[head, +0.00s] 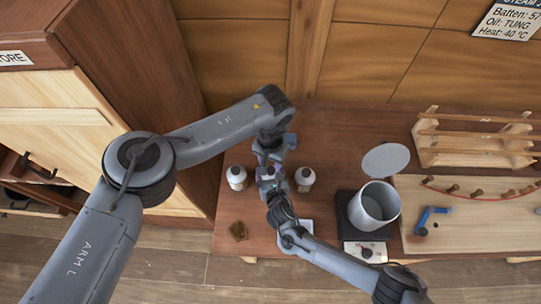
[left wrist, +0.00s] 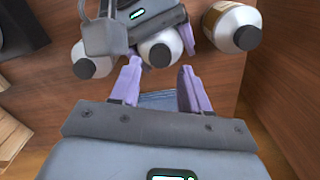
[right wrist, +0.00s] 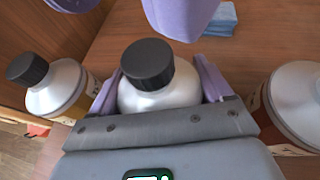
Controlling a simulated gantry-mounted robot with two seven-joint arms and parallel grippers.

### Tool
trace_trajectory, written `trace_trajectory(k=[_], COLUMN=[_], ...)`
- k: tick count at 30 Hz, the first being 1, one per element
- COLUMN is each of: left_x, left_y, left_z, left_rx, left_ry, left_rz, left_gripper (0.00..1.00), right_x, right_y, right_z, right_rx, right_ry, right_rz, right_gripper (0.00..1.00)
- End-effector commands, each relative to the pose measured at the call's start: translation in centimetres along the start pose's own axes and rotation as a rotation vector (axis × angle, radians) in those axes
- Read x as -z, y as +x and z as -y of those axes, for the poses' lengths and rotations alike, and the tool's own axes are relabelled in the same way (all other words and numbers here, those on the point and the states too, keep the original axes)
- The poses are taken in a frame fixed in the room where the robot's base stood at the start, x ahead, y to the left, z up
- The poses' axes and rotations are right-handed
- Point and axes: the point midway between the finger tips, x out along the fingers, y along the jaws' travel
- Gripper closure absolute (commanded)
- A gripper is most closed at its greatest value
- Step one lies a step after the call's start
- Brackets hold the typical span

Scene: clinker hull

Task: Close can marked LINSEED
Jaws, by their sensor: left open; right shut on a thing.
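A white can with a black cap stands between the jaws of my right gripper (right wrist: 160,90); its body (right wrist: 160,98) and cap (right wrist: 147,62) show in the right wrist view. The cap sits on its top; whether it is tight I cannot tell. My left gripper (left wrist: 159,70) is open, its purple fingers pointing down either side of this can's cap (left wrist: 160,54), a little above it. In the head view the left gripper (head: 269,158) hides most of the held can. No label reading LINSEED is legible.
Two similar capped cans stand close by, one left (head: 237,178) and one right (head: 305,180). A grey pot (head: 373,206) sits on a dark heater, with a round lid (head: 386,159) behind it. A wooden rack (head: 470,145) stands at the right.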

Motion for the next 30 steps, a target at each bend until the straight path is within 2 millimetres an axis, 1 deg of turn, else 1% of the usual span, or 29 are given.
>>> trace_trajectory(k=[1,3,9,13,21,23,30], left_x=[-0.1,0.0,0.0,0.0,0.0,0.0,0.0], left_y=[0.7,1.5,3.1,3.5,3.6,3.6,3.6], left_z=[0.0,0.0,0.0,0.0,0.0,0.0,0.0], left_rx=[0.002,0.002,0.001,0.001,0.001,0.001,0.000], left_ry=[0.001,0.001,0.001,0.001,0.001,0.001,0.001], left_rz=[0.002,0.000,0.000,-0.001,-0.001,-0.001,-0.001], left_gripper=[0.54,0.54,0.54,0.54,0.54,0.62,0.98], right_x=[-0.1,-0.1,-0.1,-0.1,-0.1,-0.1,-0.1], right_y=[0.0,0.0,0.0,0.0,0.0,0.0,0.0], right_z=[0.0,0.0,0.0,0.0,0.0,0.0,0.0], right_rx=[0.000,0.000,0.000,-0.001,-0.001,-0.001,-0.001], right_ry=[0.001,0.001,0.001,0.001,0.001,0.001,0.001], right_rz=[0.002,0.002,0.002,0.002,0.002,0.002,0.002], right_gripper=[1.00,1.00,1.00,1.00,1.00,1.00,1.00])
